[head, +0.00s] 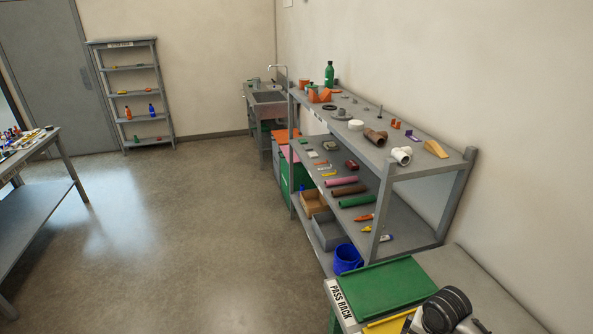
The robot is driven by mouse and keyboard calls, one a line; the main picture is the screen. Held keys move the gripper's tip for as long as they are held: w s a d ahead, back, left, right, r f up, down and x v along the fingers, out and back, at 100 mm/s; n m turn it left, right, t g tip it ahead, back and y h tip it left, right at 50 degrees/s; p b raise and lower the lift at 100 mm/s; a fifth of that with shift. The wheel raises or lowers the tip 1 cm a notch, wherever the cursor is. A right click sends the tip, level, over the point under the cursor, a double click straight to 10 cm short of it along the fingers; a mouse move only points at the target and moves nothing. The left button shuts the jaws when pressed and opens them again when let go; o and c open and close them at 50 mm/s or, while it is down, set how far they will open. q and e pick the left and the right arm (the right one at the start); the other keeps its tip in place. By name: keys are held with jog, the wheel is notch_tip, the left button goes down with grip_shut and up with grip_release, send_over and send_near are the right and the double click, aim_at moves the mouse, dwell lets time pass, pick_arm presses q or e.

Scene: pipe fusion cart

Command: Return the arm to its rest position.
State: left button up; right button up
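Neither of my grippers can be made out in the head view. A black and silver rounded object (446,308) shows at the bottom edge over the pass rack bench. I cannot tell whether it is part of my arm or a thing lying there. No fingertips show on it, and its lower part is cut off by the frame.
The pass rack bench (480,270) at the bottom right carries a green tray (390,287). Beyond it stands a grey cart (430,172) with pipes and fittings. A workbench (40,200) is at the left, a shelf (128,92) at the back. The floor between is clear.

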jog(key=w+a+r+n+t+h, duration=0.1)
jog(key=w+a+r+n+t, duration=0.2)
jog(key=r+n+t, duration=0.55)
jog(key=s+a+r+n, duration=0.4)
jog(key=a+r+n, duration=0.1)
jog(key=r, duration=0.1)
jog(key=s+a+f+m+g+y, duration=0.1)
jog(key=s+f+g, duration=0.1)
jog(key=s+f, duration=0.65)
jog(key=s+a+f+m+g, duration=0.15)
jog(key=s+f, duration=0.35)
jog(key=s, duration=0.7)
jog(key=s+f+m+g+y, duration=0.1)
jog(key=s+f+g, duration=0.1)
jog(key=s+f, duration=0.7)
notch_tip(320, 180, up, 24)
jog(key=s+p, duration=0.2)
jog(key=p, duration=1.9)
jog(key=shift+f, duration=0.2)
jog(key=shift+a, duration=0.1)
